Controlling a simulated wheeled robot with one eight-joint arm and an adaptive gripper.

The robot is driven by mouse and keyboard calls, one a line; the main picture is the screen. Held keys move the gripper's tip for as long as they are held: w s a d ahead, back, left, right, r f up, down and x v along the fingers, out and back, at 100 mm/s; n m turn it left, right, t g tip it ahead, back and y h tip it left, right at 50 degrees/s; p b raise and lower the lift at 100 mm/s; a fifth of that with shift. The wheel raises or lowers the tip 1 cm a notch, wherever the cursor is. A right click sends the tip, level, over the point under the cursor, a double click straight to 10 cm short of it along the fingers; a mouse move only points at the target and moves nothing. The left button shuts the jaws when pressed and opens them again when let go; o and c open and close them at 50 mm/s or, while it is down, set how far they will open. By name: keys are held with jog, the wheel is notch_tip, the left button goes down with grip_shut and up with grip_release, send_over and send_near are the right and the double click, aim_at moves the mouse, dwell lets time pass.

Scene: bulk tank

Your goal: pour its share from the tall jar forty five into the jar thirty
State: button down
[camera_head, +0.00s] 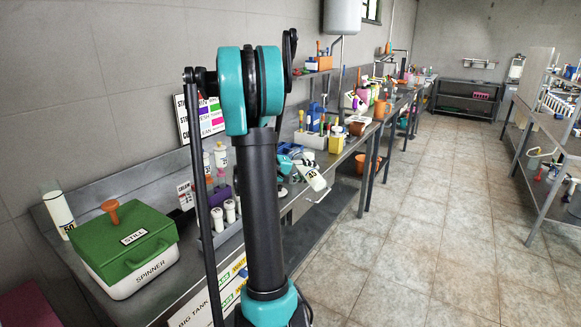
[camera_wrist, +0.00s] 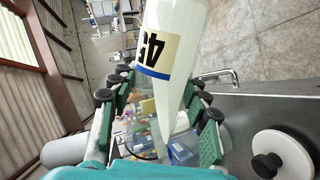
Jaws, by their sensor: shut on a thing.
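The tall jar forty five (camera_head: 314,178) is white with a cream "45" label and a blue band. It is tilted in the head view, over the front edge of the steel counter. In the wrist view, the jar (camera_wrist: 182,22) lies between the green-padded fingers. My gripper (camera_wrist: 160,105) is shut on it. In the head view, my gripper (camera_head: 291,163) is small and partly hidden behind my arm.
White bottles (camera_head: 230,210) stand in a rack near my arm. Tools and a yellow container (camera_head: 336,141) crowd the counter beyond. The tiled floor (camera_head: 440,220) is clear.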

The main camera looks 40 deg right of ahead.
aim_at(307, 159)
jog(key=shift+w+r+n+g, duration=0.35)
jog(key=shift+r+n, duration=0.25)
jog(key=shift+r, duration=0.3)
jog(key=shift+w+r+n+g+p, duration=0.25)
jog(key=shift+r+n+g, duration=0.1)
jog(key=shift+r+n, duration=0.3)
jog(key=shift+w+r+n+g+p, duration=0.1)
jog(key=shift+r+n+g+p, duration=0.3)
jog(key=shift+r, duration=0.45)
dwell(1.6)
